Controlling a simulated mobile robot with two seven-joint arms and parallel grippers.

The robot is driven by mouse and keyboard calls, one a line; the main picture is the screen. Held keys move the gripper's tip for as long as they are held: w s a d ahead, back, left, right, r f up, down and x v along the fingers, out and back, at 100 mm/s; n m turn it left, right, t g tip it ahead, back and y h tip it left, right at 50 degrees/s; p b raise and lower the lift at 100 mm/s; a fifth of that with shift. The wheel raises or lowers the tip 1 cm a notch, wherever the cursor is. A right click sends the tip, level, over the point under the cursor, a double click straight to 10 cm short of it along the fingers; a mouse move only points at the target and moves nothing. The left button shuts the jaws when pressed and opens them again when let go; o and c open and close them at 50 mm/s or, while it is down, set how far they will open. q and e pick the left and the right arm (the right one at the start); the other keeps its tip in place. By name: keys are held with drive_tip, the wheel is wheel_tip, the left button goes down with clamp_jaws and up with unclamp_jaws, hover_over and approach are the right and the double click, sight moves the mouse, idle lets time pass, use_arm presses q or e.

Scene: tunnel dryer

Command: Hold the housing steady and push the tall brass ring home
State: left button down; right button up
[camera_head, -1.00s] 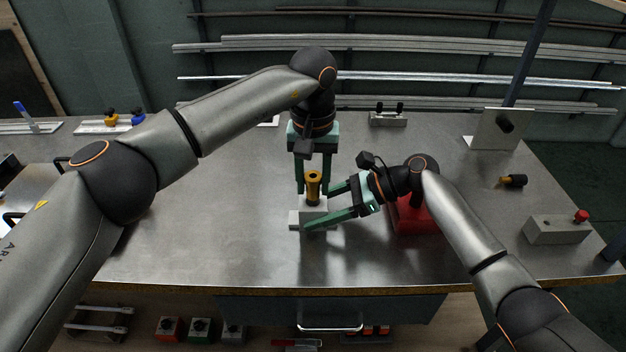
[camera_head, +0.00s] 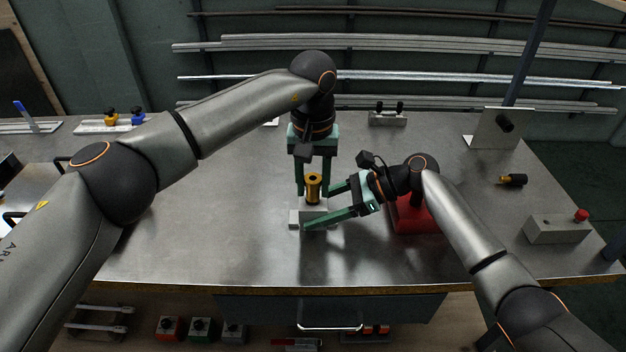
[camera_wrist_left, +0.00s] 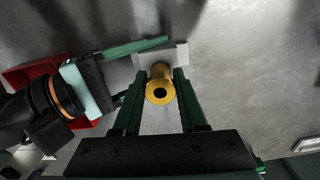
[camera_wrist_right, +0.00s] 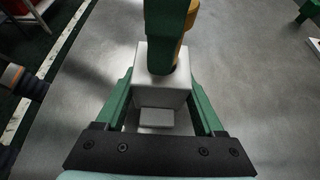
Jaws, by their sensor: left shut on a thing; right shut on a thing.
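The tall brass ring (camera_head: 313,187) stands upright at the top of the pale grey housing (camera_head: 295,218), with its upper part showing above it. My left gripper (camera_head: 313,193) comes down from above and is shut on the ring; the left wrist view shows the ring (camera_wrist_left: 160,93) between its fingers. My right gripper (camera_head: 318,210) reaches in from the right and is shut on the housing, with one finger on each side. In the right wrist view the housing (camera_wrist_right: 160,97) sits between these fingers, and the ring's lower end enters its dark opening (camera_wrist_right: 163,68).
A grey box with a red button (camera_head: 555,230), a black and brass plug (camera_head: 513,180) and an upright plate (camera_head: 500,127) are at the right. The table left and front of the housing is clear.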

sight(314, 179)
use_arm(q)
drive_tip(key=shift+f, duration=0.85)
drive_tip(key=c, duration=0.6)
unclamp_jaws()
drive_tip(key=shift+f, duration=0.1)
drive_tip(key=shift+o, duration=1.1)
drive_tip(key=shift+a+f, duration=0.1)
drive_tip(key=shift+a, duration=0.1)
drive_tip(key=r, duration=1.2)
drive_tip(key=shift+d+r, duration=0.3)
drive_tip(key=shift+d, duration=0.05)
use_arm(e)
drive_tip(key=o, duration=1.3)
drive_tip(key=shift+c, duration=0.2)
